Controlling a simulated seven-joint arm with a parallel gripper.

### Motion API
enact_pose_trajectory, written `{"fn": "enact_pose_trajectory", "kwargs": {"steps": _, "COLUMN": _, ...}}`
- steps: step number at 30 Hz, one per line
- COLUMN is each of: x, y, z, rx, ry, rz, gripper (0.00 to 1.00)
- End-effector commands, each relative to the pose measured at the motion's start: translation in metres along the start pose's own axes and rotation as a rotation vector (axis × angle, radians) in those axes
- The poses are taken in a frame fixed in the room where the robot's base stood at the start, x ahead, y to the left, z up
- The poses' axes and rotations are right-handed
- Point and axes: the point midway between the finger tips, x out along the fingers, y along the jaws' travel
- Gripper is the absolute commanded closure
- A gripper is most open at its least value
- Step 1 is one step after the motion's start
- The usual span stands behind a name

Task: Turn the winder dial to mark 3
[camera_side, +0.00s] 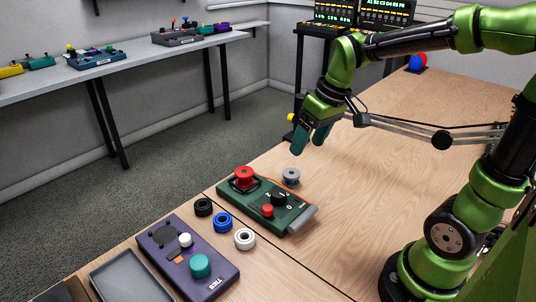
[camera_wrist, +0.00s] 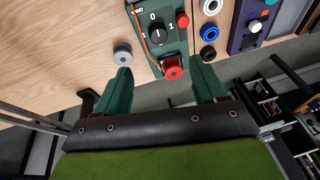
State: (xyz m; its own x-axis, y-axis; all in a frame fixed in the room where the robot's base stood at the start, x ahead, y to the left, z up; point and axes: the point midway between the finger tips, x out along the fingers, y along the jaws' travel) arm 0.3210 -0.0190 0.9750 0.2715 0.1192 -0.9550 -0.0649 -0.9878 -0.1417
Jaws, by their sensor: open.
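The green winder box (camera_side: 266,200) lies on the wooden table, with a red spool (camera_side: 243,176) at one end and a red button (camera_side: 267,210) near the other. Its black dial (camera_side: 279,198) has printed numbers around it, including 0. The dial also shows in the wrist view (camera_wrist: 158,33), with a 0 above it; I cannot tell surely which mark it points to. My gripper (camera_side: 310,140) is open and empty, above the table behind the winder and apart from it. In the wrist view its green fingers (camera_wrist: 163,82) stand either side of the red spool's end.
A grey reel (camera_side: 291,176) stands close behind the winder. Black (camera_side: 203,207), blue (camera_side: 222,222) and white (camera_side: 244,239) reels lie between it and a purple box (camera_side: 184,257). A grey tray (camera_side: 128,279) is at the front left. The table right of the winder is clear.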

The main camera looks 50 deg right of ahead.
Motion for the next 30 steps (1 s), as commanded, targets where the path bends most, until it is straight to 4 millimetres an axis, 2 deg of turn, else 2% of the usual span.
{"fn": "enact_pose_trajectory", "kwargs": {"steps": 1, "x": 0.010, "y": 0.010, "z": -0.013, "rx": -0.098, "ry": -0.058, "rz": -0.011, "gripper": 0.29}}
{"fn": "enact_pose_trajectory", "kwargs": {"steps": 3, "x": 0.019, "y": 0.019, "z": -0.027, "rx": -0.256, "ry": -0.118, "rz": -0.042, "gripper": 0.29}}
{"fn": "enact_pose_trajectory", "kwargs": {"steps": 9, "x": 0.043, "y": 0.042, "z": -0.057, "rx": -0.715, "ry": -0.220, "rz": -0.189, "gripper": 0.29}}
{"fn": "enact_pose_trajectory", "kwargs": {"steps": 14, "x": 0.054, "y": 0.054, "z": -0.075, "rx": -1.088, "ry": -0.219, "rz": -0.336, "gripper": 0.29}}
{"fn": "enact_pose_trajectory", "kwargs": {"steps": 18, "x": 0.051, "y": 0.053, "z": -0.087, "rx": -1.401, "ry": -0.166, "rz": -0.437, "gripper": 0.29}}
{"fn": "enact_pose_trajectory", "kwargs": {"steps": 24, "x": 0.039, "y": 0.047, "z": -0.088, "rx": -1.679, "ry": -0.100, "rz": -0.511, "gripper": 0.29}}
{"fn": "enact_pose_trajectory", "kwargs": {"steps": 30, "x": 0.045, "y": 0.044, "z": -0.084, "rx": -1.746, "ry": -0.082, "rz": -0.529, "gripper": 0.29}}
